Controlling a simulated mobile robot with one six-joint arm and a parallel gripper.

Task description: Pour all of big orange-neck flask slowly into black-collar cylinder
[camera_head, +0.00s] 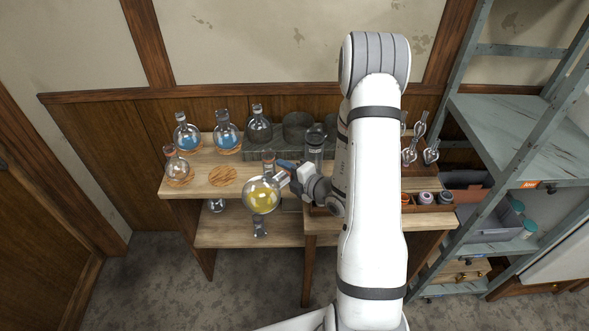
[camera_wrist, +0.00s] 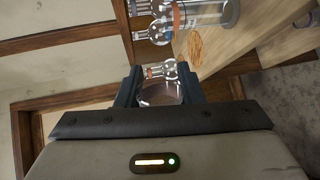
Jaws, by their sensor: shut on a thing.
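My gripper (camera_head: 287,173) is shut on the neck of a round flask. The flask (camera_head: 262,196) holds yellow liquid in its bulb and hangs in the air in front of the bench edge. Its neck is mostly hidden by the jaws, so I cannot make out the orange band. In the wrist view my gripper (camera_wrist: 160,93) has clear glass (camera_wrist: 160,95) between its fingers. The black-collar cylinder (camera_head: 314,146) stands upright on the bench, behind and right of the held flask, apart from it. Its lower part is hidden by my arm.
Two flasks with blue liquid (camera_head: 187,138) (camera_head: 227,135) and a red-neck flask (camera_head: 176,168) stand at left. An empty cork ring (camera_head: 222,176) lies beside them. A red-collar cylinder (camera_head: 268,158) stands close behind the held flask.

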